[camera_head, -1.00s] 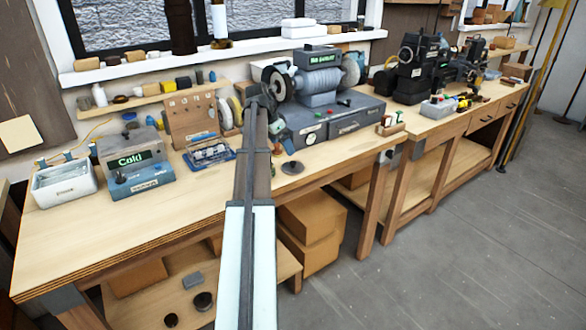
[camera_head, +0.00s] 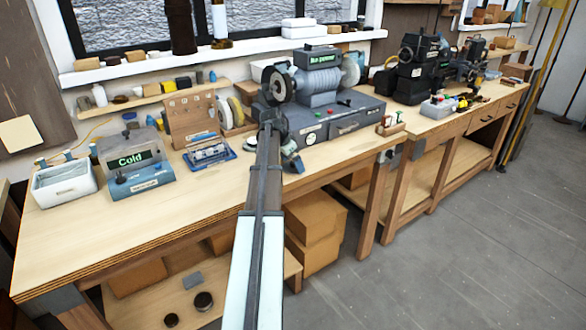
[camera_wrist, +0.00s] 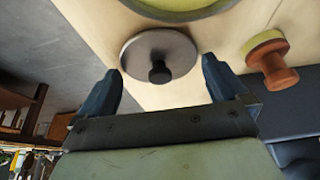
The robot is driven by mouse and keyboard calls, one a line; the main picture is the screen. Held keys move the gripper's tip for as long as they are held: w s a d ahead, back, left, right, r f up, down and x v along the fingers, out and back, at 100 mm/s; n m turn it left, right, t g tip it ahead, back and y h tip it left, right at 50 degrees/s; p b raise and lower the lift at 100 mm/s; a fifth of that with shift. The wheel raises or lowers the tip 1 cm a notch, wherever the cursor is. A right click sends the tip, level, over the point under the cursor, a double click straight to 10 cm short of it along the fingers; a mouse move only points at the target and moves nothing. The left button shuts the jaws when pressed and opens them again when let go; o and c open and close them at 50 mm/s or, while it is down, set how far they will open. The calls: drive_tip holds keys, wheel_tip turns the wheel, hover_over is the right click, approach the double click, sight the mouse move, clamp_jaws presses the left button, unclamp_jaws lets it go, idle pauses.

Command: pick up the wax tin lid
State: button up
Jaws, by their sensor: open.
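The wax tin lid appears to be the flat grey disc with a black knob (camera_wrist: 159,54) in the wrist view. It lies on the pale wooden bench top. My gripper (camera_wrist: 161,70) is open, with one blue-grey fingertip on each side of the lid's lower part in that view. The fingers look empty, and I cannot tell how high they are above the lid. In the head view my gripper (camera_head: 291,162) is low over the bench in front of the grey grinder base, and it hides the lid there.
A yellow-green round thing (camera_wrist: 178,6) and a reddish-brown knobbed piece with a yellowish pad (camera_wrist: 272,62) lie close to the lid. The bench grinder (camera_head: 317,84) stands behind. A blue tray (camera_head: 209,154) is to the left. The front left bench top (camera_head: 130,225) is clear.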

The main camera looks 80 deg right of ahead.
drive_tip(key=shift+d+f, duration=0.1)
drive_tip(key=shift+f, duration=0.15)
drive_tip(key=c, duration=0.7)
drive_tip(key=shift+r, duration=0.1)
drive_tip(key=shift+c, duration=0.2)
wheel_tip(320, 180, up, 9)
drive_tip(key=shift+f, duration=0.1)
drive_tip(key=shift+w+r, duration=0.25)
drive_tip(key=shift+r, duration=0.1)
drive_tip(key=w+a+r+n, duration=0.1)
drive_tip(key=w+a+r, duration=0.1)
drive_tip(key=w, duration=0.3)
drive_tip(key=w+a+r, duration=0.2)
drive_tip(key=w+r, duration=0.1)
drive_tip(key=w, duration=0.2)
drive_tip(key=shift+m, duration=0.5)
drive_tip(key=shift+s+a+f, duration=0.1)
drive_tip(key=shift+a+f, duration=0.2)
drive_tip(key=shift+f, duration=1.4)
drive_tip(key=shift+s+a+f, duration=0.15)
drive_tip(key=shift+a+f, duration=0.1)
drive_tip(key=shift+f, duration=1.5)
drive_tip(key=shift+s+a+f, duration=0.1)
drive_tip(key=shift+a+f, duration=0.2)
drive_tip(key=shift+f, duration=1.4)
